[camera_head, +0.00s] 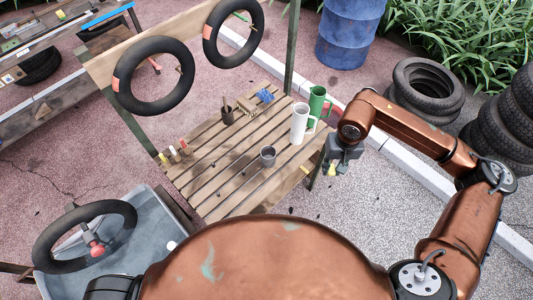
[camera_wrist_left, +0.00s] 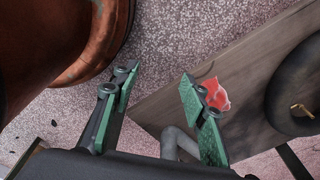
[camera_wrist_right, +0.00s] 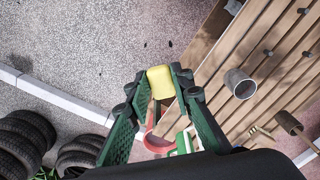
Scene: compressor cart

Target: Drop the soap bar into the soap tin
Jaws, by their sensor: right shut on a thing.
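My right gripper (camera_head: 333,165) is beyond the right edge of the slatted wooden table. It is shut on a yellow soap bar (camera_wrist_right: 160,81), which sits between its fingertips in the right wrist view.
A dark cup (camera_head: 227,116), a brush (camera_head: 245,104) and a blue item (camera_head: 264,96) lie farther back.

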